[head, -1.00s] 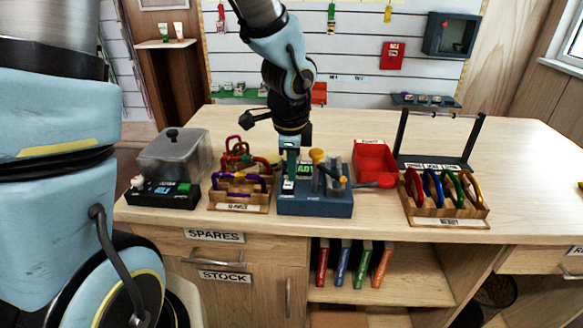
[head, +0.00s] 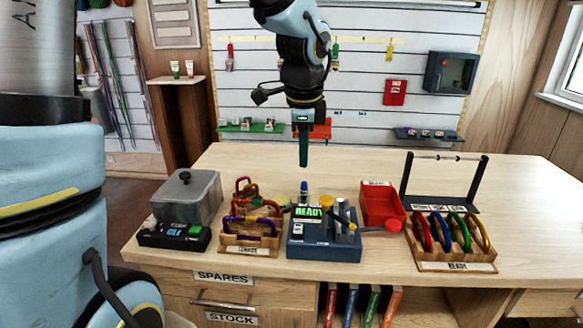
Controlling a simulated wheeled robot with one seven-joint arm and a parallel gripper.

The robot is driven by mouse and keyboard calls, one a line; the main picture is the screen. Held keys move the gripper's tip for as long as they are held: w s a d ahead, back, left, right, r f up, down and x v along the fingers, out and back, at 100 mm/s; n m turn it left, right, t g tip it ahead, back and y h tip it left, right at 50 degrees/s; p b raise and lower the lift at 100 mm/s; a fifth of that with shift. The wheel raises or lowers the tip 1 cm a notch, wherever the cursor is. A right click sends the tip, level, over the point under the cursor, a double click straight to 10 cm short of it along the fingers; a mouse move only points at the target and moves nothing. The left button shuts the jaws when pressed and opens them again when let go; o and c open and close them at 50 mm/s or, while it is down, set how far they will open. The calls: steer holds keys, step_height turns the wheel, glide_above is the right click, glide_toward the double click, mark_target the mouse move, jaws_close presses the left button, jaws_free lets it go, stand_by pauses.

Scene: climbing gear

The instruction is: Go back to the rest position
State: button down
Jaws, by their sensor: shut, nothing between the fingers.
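My gripper (head: 303,160) hangs from my arm, pointing straight down, in the middle of the head view. Its fingers are together with nothing between them. It is above the blue device (head: 322,250), apart from it. The device has a green lit display (head: 308,212) reading "READY", and a blue-tipped piece (head: 304,190) stands upright at its back. A yellow-topped part (head: 326,202) and a grey cylinder are on its right side.
A clear-lidded box (head: 187,197) and a black unit (head: 174,237) stand at the left. A red bin (head: 380,204) and a black-posted stand (head: 441,205) are right. The far right tabletop is clear.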

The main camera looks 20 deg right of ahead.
steer(key=a+f+n, duration=0.3)
steer(key=a+n, duration=0.4)
steer(key=a, duration=0.2)
steer(key=a+f+n+b, duration=0.1)
steer(key=a+f+n, duration=0.2)
steer(key=a+n, duration=0.4)
steer(key=s+a+f+n, duration=0.1)
steer(key=a+f+n, duration=0.1)
steer(key=a+n, duration=0.6)
steer(key=a, duration=0.5)
steer(key=shift+f+g+y+b, duration=0.3)
steer(key=shift+f+y+b, duration=0.05)
steer(key=shift+f+y, duration=0.05)
steer(key=c, duration=1.6)
jaws_free()
